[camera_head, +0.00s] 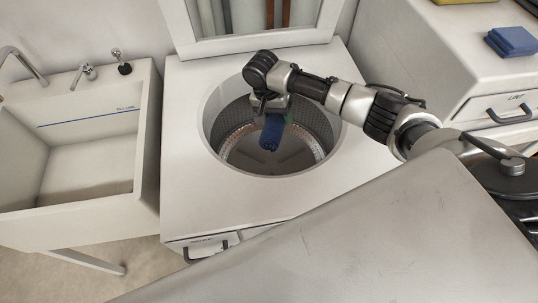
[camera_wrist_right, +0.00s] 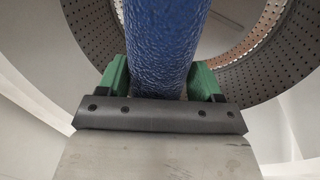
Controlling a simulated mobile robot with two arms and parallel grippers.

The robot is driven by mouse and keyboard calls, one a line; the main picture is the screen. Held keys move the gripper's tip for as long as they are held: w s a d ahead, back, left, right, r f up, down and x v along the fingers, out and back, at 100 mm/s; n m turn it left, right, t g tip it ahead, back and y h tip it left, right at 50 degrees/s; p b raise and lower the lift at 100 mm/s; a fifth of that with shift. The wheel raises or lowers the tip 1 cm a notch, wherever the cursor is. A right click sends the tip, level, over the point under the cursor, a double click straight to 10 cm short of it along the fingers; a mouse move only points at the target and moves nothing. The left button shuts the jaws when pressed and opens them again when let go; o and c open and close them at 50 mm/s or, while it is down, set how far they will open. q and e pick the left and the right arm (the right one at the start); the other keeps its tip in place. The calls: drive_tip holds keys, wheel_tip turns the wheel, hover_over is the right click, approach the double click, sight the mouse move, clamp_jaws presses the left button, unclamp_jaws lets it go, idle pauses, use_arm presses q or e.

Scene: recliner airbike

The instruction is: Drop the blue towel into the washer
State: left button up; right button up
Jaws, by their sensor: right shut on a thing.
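The blue towel (camera_head: 271,132) hangs from my right gripper (camera_head: 272,112) over the washer's round opening in the head view. In the right wrist view the rolled-looking blue towel (camera_wrist_right: 164,45) sits between the green fingers of my right gripper (camera_wrist_right: 165,82), which is shut on it. The white washer (camera_head: 190,180) is open at the top, with its perforated drum (camera_head: 232,125) visible below the towel. The drum wall (camera_wrist_right: 265,65) also shows behind the towel in the right wrist view. The towel's lower end appears clear of the drum floor. My left gripper is out of view.
A white sink (camera_head: 85,195) with taps stands left of the washer. The raised lid (camera_head: 255,42) is behind the opening. A folded blue cloth (camera_head: 512,41) lies on the white cabinet (camera_head: 415,45) at right. A grey surface (camera_head: 370,240) fills the foreground.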

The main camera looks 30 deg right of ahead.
drive_tip(key=shift+w+d+f+m, duration=0.1)
drive_tip(key=shift+d+f+m, duration=0.3)
drive_tip(key=shift+f, duration=0.4)
drive_tip(key=shift+d+f+b, duration=0.1)
drive_tip(key=shift+f+b, duration=0.15)
drive_tip(key=shift+b, duration=0.05)
wheel_tip(320, 180, down, 5)
drive_tip(key=b, duration=0.6)
drive_tip(key=shift+f+b, duration=0.2)
drive_tip(key=shift+b, duration=0.15)
drive_tip(key=o, duration=1)
drive_tip(key=shift+r, duration=0.1)
drive_tip(key=v, duration=1)
drive_tip(key=shift+w+r+p, duration=0.1)
drive_tip(key=shift+r+p, duration=0.2)
drive_tip(key=shift+r, duration=0.05)
